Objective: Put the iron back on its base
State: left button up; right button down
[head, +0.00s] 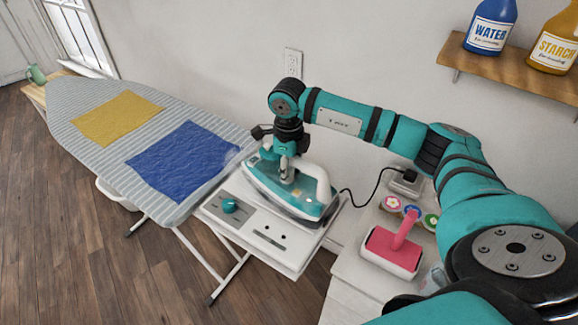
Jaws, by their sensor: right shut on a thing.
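The teal and white iron (318,208) is in the head view, over the white base (225,214) with its teal knob, beside the ironing board. The iron lies roughly flat, its white handle on top; I cannot tell whether its sole touches the base. My right gripper (288,176) reaches down from above and is shut on the iron near its handle. The fingertips are partly hidden by the iron's body. A black cord runs from the iron's right side to the wall side. My left gripper is not in view.
The striped ironing board (85,110) carries a yellow cloth (117,119) and a blue cloth (182,160). A wall shelf (510,72) holds water and starch bottles.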

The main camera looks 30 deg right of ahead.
jog(key=shift+w+f, duration=0.1)
jog(key=shift+f, duration=0.15)
jog(key=shift+f+b, duration=0.4)
jog(key=shift+b, duration=0.05)
dwell(0.4)
jog(key=c, duration=1)
grip_release()
jog(key=shift+o, duration=0.6)
jog(key=shift+s+f, duration=0.2)
jog(key=shift+f, duration=0.05)
notch_tip(320, 180, up, 12)
jog(key=shift+a+r, duration=0.15)
jog(key=shift+r, duration=0.05)
